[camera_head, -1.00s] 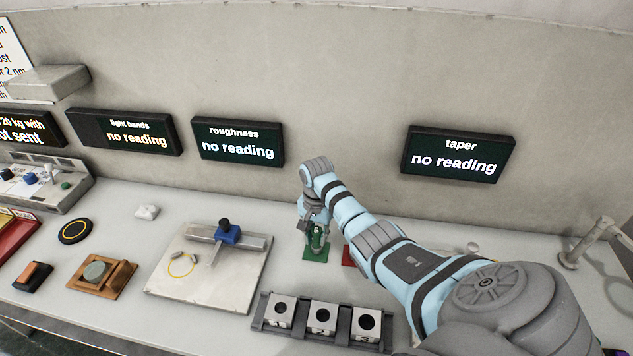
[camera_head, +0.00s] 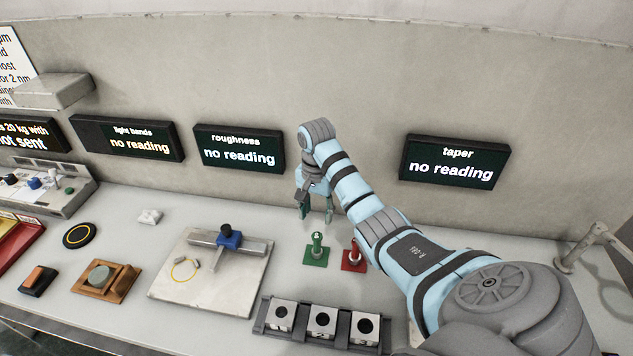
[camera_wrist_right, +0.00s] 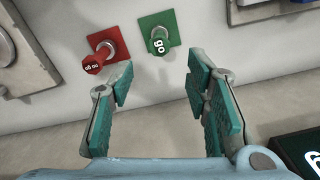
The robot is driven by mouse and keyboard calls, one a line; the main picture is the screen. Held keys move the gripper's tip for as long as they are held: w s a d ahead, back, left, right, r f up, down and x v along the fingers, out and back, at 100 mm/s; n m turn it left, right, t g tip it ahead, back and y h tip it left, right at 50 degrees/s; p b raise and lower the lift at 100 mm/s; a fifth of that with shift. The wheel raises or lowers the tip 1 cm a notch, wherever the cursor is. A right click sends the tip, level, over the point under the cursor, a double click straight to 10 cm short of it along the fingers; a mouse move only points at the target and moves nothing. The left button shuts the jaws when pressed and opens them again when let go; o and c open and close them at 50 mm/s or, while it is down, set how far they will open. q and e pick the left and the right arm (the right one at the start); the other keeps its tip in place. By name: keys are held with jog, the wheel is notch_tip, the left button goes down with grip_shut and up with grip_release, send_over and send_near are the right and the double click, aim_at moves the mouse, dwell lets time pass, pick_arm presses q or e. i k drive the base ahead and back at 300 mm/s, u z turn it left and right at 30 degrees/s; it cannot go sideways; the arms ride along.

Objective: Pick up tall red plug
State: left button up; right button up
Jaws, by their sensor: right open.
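The tall red plug (camera_head: 355,252) stands upright on a red square base on the bench, partly beside my right arm in the head view. In the right wrist view the red plug (camera_wrist_right: 100,57) is at the upper left, with small lettering on its end. A green plug (camera_head: 316,243) stands on a green base just left of it; it also shows in the right wrist view (camera_wrist_right: 159,42), marked "go". My right gripper (camera_head: 316,212) is open and empty above the plugs; in the right wrist view its teal fingers (camera_wrist_right: 160,95) are spread apart. My left gripper is not in view.
A rack (camera_head: 289,332) with several numbered blocks lies in front of the plugs. A flat plate (camera_head: 185,287) with a blue-topped fixture is to the left. The wall with a taper display (camera_head: 455,162) stands behind. A grey metal stand (camera_head: 590,243) is at the right.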

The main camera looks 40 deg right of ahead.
aim_at(355, 256)
jog(key=k, duration=2)
